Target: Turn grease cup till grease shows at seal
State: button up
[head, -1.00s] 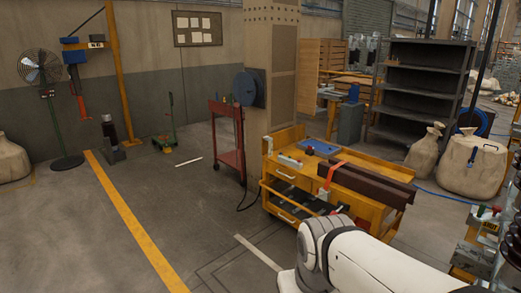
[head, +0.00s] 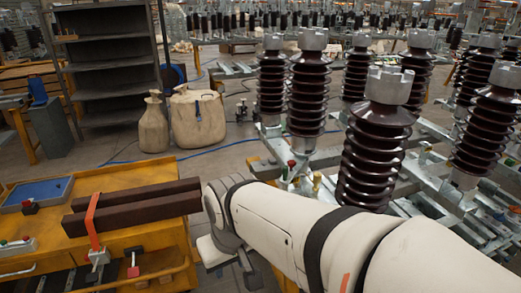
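Isolator frames stand at the right, with tall brown ribbed insulators (head: 378,150) on galvanised steel beams (head: 418,178). On the nearest frame, left of the big front insulator, sit a small red-topped part (head: 291,166) and a small brass-coloured part (head: 317,181). I cannot tell whether either is the grease cup. No seal or grease can be made out at this distance. My white arm reaches in from the lower right and covers the frame's lower left part.
A yellow workbench (head: 150,240) at the left holds two dark brown beams (head: 150,200) with an orange strap and a blue tray (head: 38,193). Sacks (head: 198,118) and a dark shelf (head: 108,60) stand behind. Open floor (head: 228,160) lies between the bench and frames.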

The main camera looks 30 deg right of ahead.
aim_at(317, 176)
jog(key=z, duration=0.5)
jog(key=i, duration=0.9)
jog(key=z, duration=0.45)
jog(key=k, duration=0.9)
jog(key=z, duration=0.2)
jog(key=i, duration=0.95)
jog(key=u, duration=0.1)
